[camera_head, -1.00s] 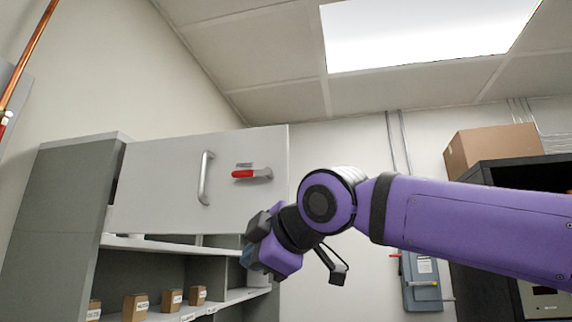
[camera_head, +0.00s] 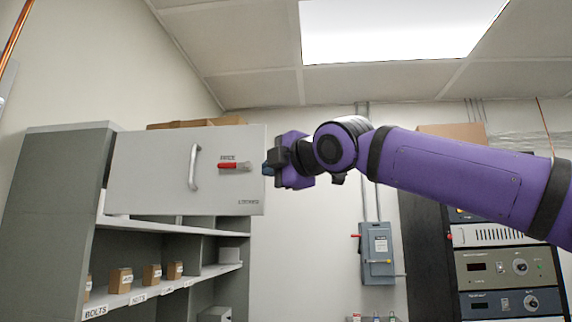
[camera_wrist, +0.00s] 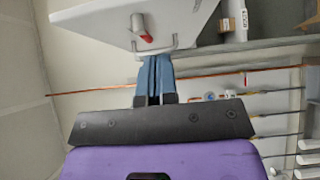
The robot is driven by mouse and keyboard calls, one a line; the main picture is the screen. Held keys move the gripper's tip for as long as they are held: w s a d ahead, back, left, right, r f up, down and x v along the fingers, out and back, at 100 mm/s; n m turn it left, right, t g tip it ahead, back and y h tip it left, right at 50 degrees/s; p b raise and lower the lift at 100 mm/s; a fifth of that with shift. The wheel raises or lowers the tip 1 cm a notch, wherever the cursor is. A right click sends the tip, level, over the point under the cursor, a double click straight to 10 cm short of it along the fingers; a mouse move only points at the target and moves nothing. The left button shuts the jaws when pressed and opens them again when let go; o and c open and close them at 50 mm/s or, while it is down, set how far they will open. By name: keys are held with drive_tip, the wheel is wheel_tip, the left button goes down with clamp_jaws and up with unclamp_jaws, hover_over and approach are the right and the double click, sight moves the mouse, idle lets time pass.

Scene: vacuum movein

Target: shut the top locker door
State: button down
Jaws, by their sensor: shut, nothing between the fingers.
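The top locker door (camera_head: 150,180) is a pale flat panel with a silver loop handle (camera_head: 194,167) and a red-tipped latch lever (camera_head: 230,166). It stands out at an angle from the front of the grey locker (camera_head: 62,200), so it is not flush. My gripper (camera_head: 268,169) is shut and empty, just beside the door's right edge at about latch height. I cannot tell if it touches the door. In the wrist view the closed blue fingers (camera_wrist: 156,76) point toward the door (camera_wrist: 100,22), its handle and red lever.
Open shelves below the door hold several small brown boxes (camera_head: 121,280). Brown boxes (camera_head: 195,122) lie on top of the locker. A grey electrical box (camera_head: 378,255) hangs on the back wall. A dark equipment rack (camera_head: 428,250) stands at right, behind my arm.

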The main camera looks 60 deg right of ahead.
sight(259, 179)
drive_tip(key=w+d, duration=0.1)
drive_tip(key=w, duration=0.1)
drive_tip(key=w+d, duration=0.2)
drive_tip(key=shift+d, duration=0.25)
drive_tip(key=shift+w+d, duration=0.4)
drive_tip(key=shift+d, duration=0.3)
drive_tip(key=shift+d, duration=0.15)
